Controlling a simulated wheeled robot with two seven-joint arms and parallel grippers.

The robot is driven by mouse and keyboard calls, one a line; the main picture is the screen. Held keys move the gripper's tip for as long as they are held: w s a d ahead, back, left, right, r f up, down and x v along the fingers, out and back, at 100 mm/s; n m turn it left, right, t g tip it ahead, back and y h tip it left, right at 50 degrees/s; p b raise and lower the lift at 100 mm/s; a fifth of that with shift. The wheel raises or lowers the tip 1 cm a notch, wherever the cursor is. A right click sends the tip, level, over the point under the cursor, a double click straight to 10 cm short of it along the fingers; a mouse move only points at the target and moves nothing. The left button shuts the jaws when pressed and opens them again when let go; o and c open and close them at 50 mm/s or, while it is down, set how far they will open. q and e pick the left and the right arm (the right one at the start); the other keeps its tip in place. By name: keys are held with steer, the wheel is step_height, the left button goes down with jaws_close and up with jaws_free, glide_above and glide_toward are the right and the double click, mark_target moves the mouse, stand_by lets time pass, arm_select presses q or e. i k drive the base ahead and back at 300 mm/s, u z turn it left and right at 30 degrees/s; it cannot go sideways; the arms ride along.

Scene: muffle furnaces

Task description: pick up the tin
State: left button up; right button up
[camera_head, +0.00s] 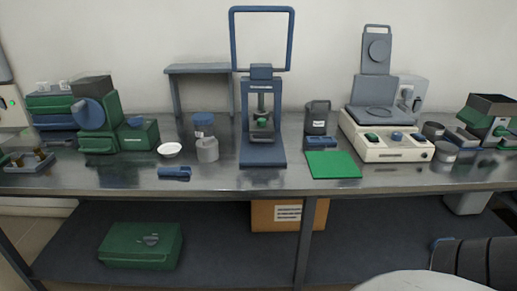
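Several tin-like containers stand on the metal bench, and I cannot tell which one is the task's tin. A dark grey canister with a label (317,120) stands right of the middle. A light grey cylinder (207,150) stands left of the middle, close to a blue-lidded jar (203,124). A short grey tin (445,153) stands at the right near the front edge, and a darker one (433,131) is just behind it. All look upright. Neither of my grippers is in view.
A blue press (262,130) stands mid-bench, with a green mat (332,165) to its right. A cream machine (387,142) stands farther right, green equipment (98,125) at left. A white dish (169,150) and blue block (174,173) lie near the front. The lower shelf holds a green case (140,246) and cardboard box (288,215).

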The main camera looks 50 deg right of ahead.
mark_target(210, 156)
steer(key=z, duration=1.6)
steer(key=i, duration=0.15)
steer(key=u, duration=0.05)
